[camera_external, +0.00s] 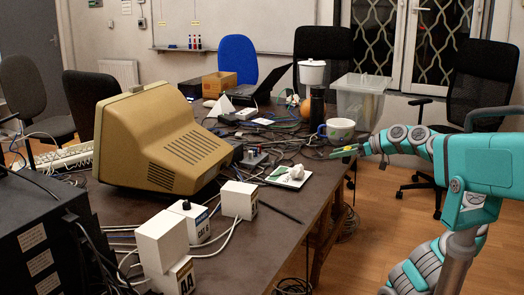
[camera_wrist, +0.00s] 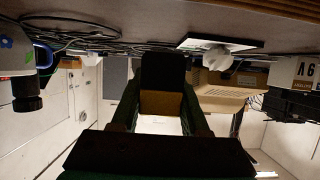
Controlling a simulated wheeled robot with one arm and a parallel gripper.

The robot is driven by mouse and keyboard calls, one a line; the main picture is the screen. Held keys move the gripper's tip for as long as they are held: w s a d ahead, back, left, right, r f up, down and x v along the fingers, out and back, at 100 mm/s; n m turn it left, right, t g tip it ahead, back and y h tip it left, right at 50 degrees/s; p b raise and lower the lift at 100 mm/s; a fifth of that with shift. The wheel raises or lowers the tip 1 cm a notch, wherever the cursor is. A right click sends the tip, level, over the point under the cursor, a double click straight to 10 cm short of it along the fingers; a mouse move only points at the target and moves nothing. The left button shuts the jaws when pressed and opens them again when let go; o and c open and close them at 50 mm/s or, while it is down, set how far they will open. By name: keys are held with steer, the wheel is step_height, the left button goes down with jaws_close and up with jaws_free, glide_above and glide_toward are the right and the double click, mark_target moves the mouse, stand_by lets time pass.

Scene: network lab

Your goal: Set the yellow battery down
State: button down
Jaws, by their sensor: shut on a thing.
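My gripper (camera_external: 352,151) reaches in from the right and is over the right edge of the table (camera_external: 265,225), near the mug. It is shut on a small yellow thing, the yellow battery (camera_external: 345,149), which looks tiny in the external view. In the wrist view, which is upside down, my gripper (camera_wrist: 161,98) is dark and in shadow, with a dark and brownish block between its fingers. The battery's colour and outline are hard to make out there. The battery appears held above the table, apart from it.
A white mug (camera_external: 340,131) stands close behind my gripper. A dark bottle (camera_external: 317,106) and a clear bin (camera_external: 360,100) stand beyond. A small board with a white lump (camera_external: 297,171) lies left. Cables cover the middle; the front right tabletop is fairly clear.

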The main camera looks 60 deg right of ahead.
glide_above(322, 161)
steer(key=shift+w+f+p, duration=0.15)
steer(key=shift+f+p, duration=0.3)
steer(key=shift+f, duration=1.9)
steer(key=shift+d+f+b, duration=0.1)
steer(key=shift+f+b, duration=0.05)
steer(key=shift+b, duration=0.15)
steer(key=shift+c, duration=2)
jaws_free()
steer(key=shift+r+p, duration=0.3)
steer(key=shift+p, duration=0.05)
steer(key=v, duration=1.2)
steer(key=shift+b, duration=0.35)
